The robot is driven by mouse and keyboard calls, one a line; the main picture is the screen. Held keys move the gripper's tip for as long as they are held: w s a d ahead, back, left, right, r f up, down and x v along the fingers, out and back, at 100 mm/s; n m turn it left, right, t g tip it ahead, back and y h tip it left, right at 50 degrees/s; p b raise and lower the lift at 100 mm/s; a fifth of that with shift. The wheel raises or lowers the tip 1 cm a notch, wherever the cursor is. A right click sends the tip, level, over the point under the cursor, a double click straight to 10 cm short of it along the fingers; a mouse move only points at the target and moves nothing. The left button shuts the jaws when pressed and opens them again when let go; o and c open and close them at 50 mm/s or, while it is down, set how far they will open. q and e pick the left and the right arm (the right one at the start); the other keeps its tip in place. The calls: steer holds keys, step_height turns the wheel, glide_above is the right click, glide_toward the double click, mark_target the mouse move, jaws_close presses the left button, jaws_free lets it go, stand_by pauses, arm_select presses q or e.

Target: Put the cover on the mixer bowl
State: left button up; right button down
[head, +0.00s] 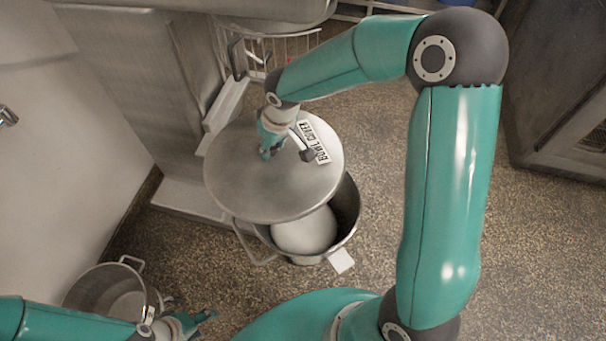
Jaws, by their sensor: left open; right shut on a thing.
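The bowl cover (240,185) is a round grey metal disc with a label reading "BOWL COVER". My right gripper (268,150) is shut on it near the label, apparently at a handle that the gripper partly hides. The mixer bowl (346,205) stands below, with white contents showing inside. The cover overlaps the bowl's upper left part and is offset to the upper left of it, so part of the bowl is open to view. The cover appears to be above the rim. My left gripper (207,316) is open and empty at the bottom left.
The mixer (135,70) stands behind the bowl at upper left, with a wire guard (290,45) at the top. A metal pot (105,290) stands on the floor at lower left, near my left arm. A dark cabinet (560,110) is at right. Speckled floor is clear between.

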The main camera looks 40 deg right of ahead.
steer(key=s+d+f+n+b, duration=0.2)
steer(key=s+f+b, duration=0.1)
steer(key=f+b, duration=0.3)
steer(key=s+d+f+n+y+b, duration=0.1)
steer(key=s+d+f+n+b, duration=0.1)
steer(key=f+b, duration=0.4)
steer(key=shift+s+d+f+n, duration=0.4)
steer(key=shift+s+f, duration=0.4)
steer(key=shift+f, duration=0.2)
steer(key=shift+f, duration=0.15)
steer(key=shift+f+b, duration=0.25)
steer(key=shift+b, duration=0.25)
steer(key=shift+f+b, duration=0.85)
steer(key=shift+f, duration=0.15)
stand_by(0.7)
steer(key=c, duration=0.7)
jaws_free()
steer(key=shift+a, duration=0.1)
steer(key=shift+r, duration=0.1)
